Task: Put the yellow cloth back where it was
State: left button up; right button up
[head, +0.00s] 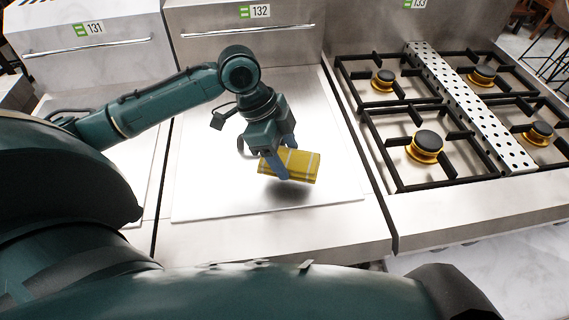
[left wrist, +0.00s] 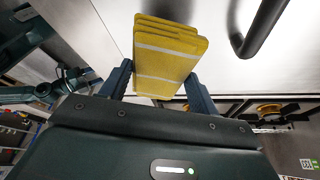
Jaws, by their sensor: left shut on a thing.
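The yellow cloth (head: 303,166) is folded into a thick pad with pale stripes. My left gripper (head: 281,162) is shut on it and holds it above the steel top of the middle unit (head: 210,185), with a dark shadow below it. In the left wrist view the folded cloth (left wrist: 168,60) sits between the two fingers of my left gripper (left wrist: 163,85), its layers showing at the far end. My right gripper is not in view.
A gas stove (head: 400,205) with black grates and several burners stands to the right. A perforated metal strip (head: 470,108) lies across its grates. Number labels 131, 132 and 133 mark the back panels. The steel top around the cloth is clear.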

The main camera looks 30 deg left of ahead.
pick_arm(q)
jog(key=shift+f, duration=1.9)
jog(key=shift+f, duration=0.15)
jog(key=o, duration=0.9)
jog(key=v, duration=1.2)
jog(key=shift+r, duration=0.2)
